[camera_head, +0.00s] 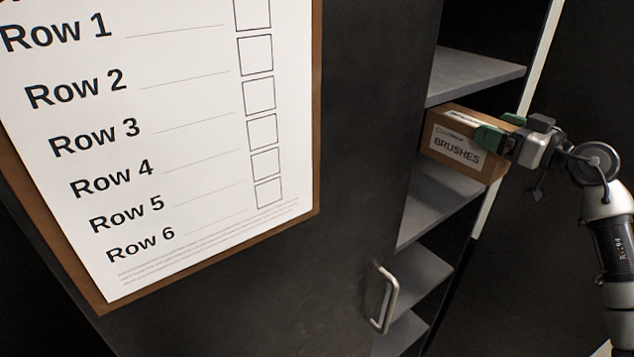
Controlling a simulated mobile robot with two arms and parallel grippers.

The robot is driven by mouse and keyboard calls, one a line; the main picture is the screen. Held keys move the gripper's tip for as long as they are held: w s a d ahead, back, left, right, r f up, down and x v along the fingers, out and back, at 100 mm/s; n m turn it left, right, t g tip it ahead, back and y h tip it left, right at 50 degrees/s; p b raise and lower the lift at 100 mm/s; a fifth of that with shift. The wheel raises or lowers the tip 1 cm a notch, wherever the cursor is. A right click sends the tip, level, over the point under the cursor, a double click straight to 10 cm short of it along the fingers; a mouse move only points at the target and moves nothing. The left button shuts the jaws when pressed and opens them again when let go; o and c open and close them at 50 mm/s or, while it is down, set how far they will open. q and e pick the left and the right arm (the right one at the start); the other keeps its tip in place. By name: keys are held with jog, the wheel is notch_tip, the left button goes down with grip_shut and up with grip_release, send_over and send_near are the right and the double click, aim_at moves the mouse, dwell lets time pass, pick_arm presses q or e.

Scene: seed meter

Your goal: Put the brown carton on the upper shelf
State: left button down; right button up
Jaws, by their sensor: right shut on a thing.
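The brown carton (440,133), with a white label reading BRUSHES, is at the cabinet's open front. My right gripper (497,132) is shut on it from the right, its green fingers on the carton's near and far sides. The carton is level with the gap between an upper grey shelf (474,74) and a lower shelf board (437,199). Its left end is partly behind the dark door edge. I cannot tell whether its underside touches a shelf. My left gripper is not in view.
A dark cabinet door (350,130) with a metal handle (387,299) covers the middle. A clipboard sheet with rows (150,130) hangs on it. Further shelves (415,275) lie below. A pale cabinet edge (484,211) stands right of the shelves.

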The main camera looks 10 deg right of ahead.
jog(key=shift+a+f+p, duration=0.2)
jog(key=shift+f+p, duration=0.05)
jog(key=shift+p, duration=0.15)
jog(key=a, duration=0.1)
jog(key=w+a+f+p, duration=0.1)
jog(key=shift+w+a+f, duration=0.3)
jog(key=shift+a+f, duration=0.1)
jog(key=w+a+f, duration=0.1)
jog(key=a+f, duration=0.1)
jog(key=w+a+f+p, duration=0.1)
jog(key=a+f, duration=0.1)
jog(key=f, duration=0.1)
jog(key=w+a+f, duration=0.2)
jog(key=f, duration=0.1)
jog(key=shift+f+p, duration=0.25)
jog(key=shift+p, duration=0.1)
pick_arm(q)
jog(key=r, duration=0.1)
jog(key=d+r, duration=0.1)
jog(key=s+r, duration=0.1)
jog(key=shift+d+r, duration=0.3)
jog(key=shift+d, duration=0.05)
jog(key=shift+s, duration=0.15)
